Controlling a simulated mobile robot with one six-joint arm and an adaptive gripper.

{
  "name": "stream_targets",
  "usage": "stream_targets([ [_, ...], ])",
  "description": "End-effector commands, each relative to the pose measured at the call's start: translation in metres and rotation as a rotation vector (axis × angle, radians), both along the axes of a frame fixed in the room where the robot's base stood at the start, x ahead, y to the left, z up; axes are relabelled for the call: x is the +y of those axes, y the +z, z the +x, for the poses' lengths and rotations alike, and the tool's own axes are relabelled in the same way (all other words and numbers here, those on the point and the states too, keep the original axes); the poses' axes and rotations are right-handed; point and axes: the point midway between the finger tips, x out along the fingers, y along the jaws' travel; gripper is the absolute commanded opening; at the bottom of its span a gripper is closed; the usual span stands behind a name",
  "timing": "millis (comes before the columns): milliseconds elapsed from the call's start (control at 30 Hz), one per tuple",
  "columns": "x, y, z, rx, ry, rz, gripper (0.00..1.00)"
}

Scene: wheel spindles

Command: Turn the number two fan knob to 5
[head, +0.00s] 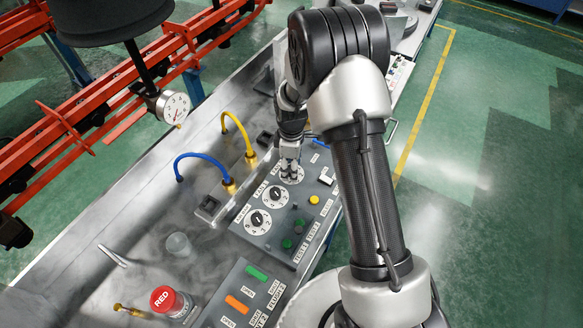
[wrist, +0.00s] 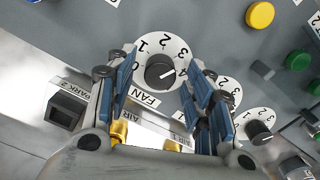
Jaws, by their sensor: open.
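A dark round fan knob (wrist: 160,71) sits on a white numbered dial (wrist: 165,42). A label beside it reads FAN; its number is not readable. The knob's white line points right, near the 4. My gripper (wrist: 162,78) is open, with its blue-padded fingers on either side of this knob. I cannot tell whether they touch it. In the head view my gripper (head: 290,160) is over the farthest of the row's dials (head: 293,179) and partly covers it. Two more dark knobs, one in the middle (head: 277,192) and one nearer (head: 257,218), stand free.
The grey panel also has a yellow button (head: 314,200) and green buttons (head: 299,222). Yellow (head: 237,128) and blue (head: 199,156) hoses arch beside it. A red button (head: 165,299) is at the front. A gauge (head: 174,107) hangs at the left.

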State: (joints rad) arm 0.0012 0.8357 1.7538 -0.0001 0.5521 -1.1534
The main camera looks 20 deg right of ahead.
Motion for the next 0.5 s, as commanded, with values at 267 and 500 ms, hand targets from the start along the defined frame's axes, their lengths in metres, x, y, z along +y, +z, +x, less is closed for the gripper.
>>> stream_targets([
  [267,0.0000,-0.0047,0.0000,0.000,0.000,0.000,0.48],
  [500,0.0000,-0.0045,0.0001,0.000,0.000,0.000,0.37],
])
